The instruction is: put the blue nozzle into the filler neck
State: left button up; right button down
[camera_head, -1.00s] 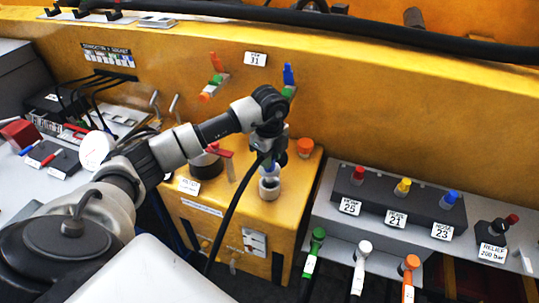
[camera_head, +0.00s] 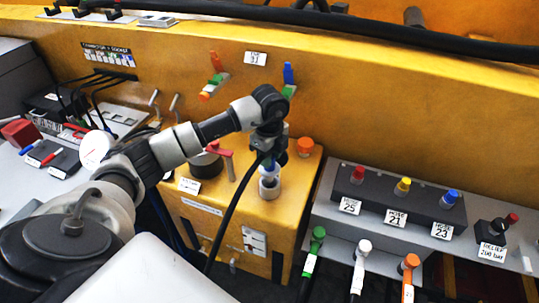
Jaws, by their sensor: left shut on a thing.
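My left gripper (camera_head: 269,152) reaches in from the left and points down over the yellow tank box. It is shut on the blue nozzle (camera_head: 269,169), of which only a small blue part shows below the fingers. The pale round filler neck (camera_head: 269,188) stands on top of the box, directly below the nozzle. The nozzle's lower end is at the neck's mouth; I cannot tell how deep it sits. A black hose (camera_head: 232,216) hangs from the gripper down past the box front. My right gripper is not in view.
An orange cap (camera_head: 305,146) and a red-handled valve (camera_head: 222,153) flank the neck on the yellow box (camera_head: 292,205). To the right is a dark block (camera_head: 398,204) with red, yellow and blue caps. Green, white and orange-topped hoses hang below it. A yellow wall rises behind.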

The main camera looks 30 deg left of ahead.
pick_arm(q)
jog(key=shift+f, duration=0.3)
dwell(0.4)
jog(key=shift+f+b, duration=1.9)
jog(key=shift+f, duration=0.5)
jog(key=o, duration=1.1)
notch_tip(320, 180, up, 11)
jog(key=b, duration=0.2)
jog(key=shift+b, duration=0.35)
jog(key=shift+f, duration=0.1)
